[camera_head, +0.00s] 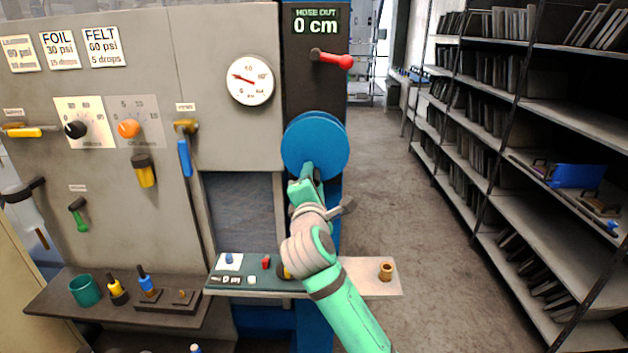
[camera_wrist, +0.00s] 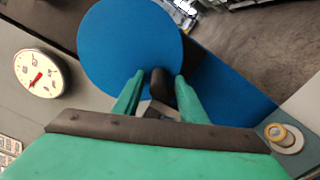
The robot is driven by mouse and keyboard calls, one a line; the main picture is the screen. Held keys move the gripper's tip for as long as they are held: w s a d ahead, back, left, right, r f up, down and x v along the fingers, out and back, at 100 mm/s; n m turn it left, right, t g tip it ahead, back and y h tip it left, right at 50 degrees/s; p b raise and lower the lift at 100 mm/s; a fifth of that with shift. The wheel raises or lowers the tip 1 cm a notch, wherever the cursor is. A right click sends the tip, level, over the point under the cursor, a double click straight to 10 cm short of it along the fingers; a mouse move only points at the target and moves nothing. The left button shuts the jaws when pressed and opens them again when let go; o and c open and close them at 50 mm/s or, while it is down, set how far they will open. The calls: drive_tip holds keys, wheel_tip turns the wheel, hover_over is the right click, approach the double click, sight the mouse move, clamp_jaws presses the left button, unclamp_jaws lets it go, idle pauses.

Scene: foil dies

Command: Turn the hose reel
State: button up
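The hose reel is a blue disc (camera_head: 316,140) on the dark and blue column right of the grey panel. It also fills the upper middle of the wrist view (camera_wrist: 125,45). A dark handle knob (camera_wrist: 158,88) stands out low on its face. My gripper (camera_head: 306,176) is at the reel's lower edge. In the wrist view its green fingers (camera_wrist: 157,90) stand on both sides of the knob. A gap shows on the left of the knob, and the right finger is close; contact is unclear. A display (camera_head: 316,21) above reads "HOSE OUT 0 cm".
A red-knobbed lever (camera_head: 332,59) sits above the reel, and a round gauge (camera_head: 250,80) is to its left. A narrow shelf (camera_head: 360,278) with small items runs below my gripper. The aisle floor at right is clear up to the racks (camera_head: 500,120).

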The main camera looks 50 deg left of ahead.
drive_tip(key=shift+r, duration=0.1)
drive_tip(key=v, duration=1)
drive_tip(key=shift+s+d, duration=0.3)
idle(0.3)
